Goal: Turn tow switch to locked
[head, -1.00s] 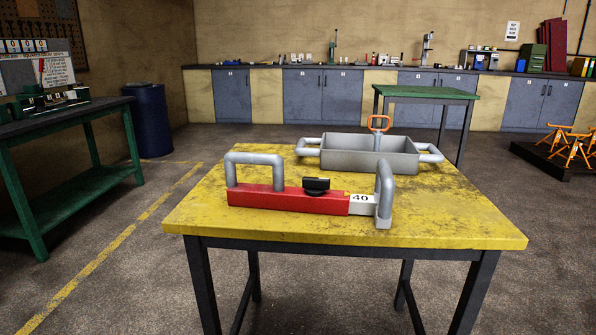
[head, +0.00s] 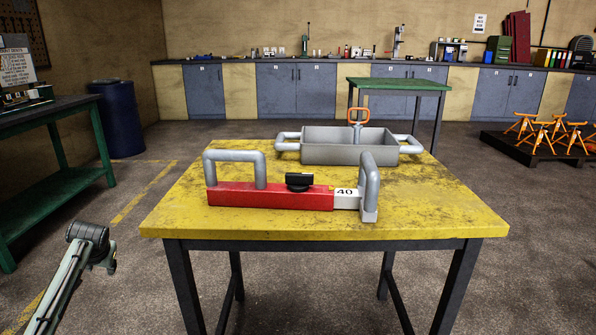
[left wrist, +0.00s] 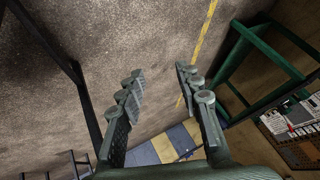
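A red bar (head: 265,198) lies on the yellow table, with a black knob (head: 299,181) on top and a white end piece (head: 345,197) marked 40. Grey handles (head: 235,156) rise from it at the left and right. I cannot read a tow or locked marking in these frames, so I cannot tell whether this knob is the tow switch or how it is set. My left gripper (left wrist: 160,82) is open and empty in the left wrist view, above the floor. In the head view my left arm shows at the lower left, apart from the table. My right gripper is not in view.
The yellow table (head: 430,205) stands in front, with a grey tray (head: 345,153) with side handles at its back. A green bench (head: 60,118) stands at the left, by a blue barrel (head: 118,119). Orange stands (head: 560,135) are at the right. The floor between bench and table is open.

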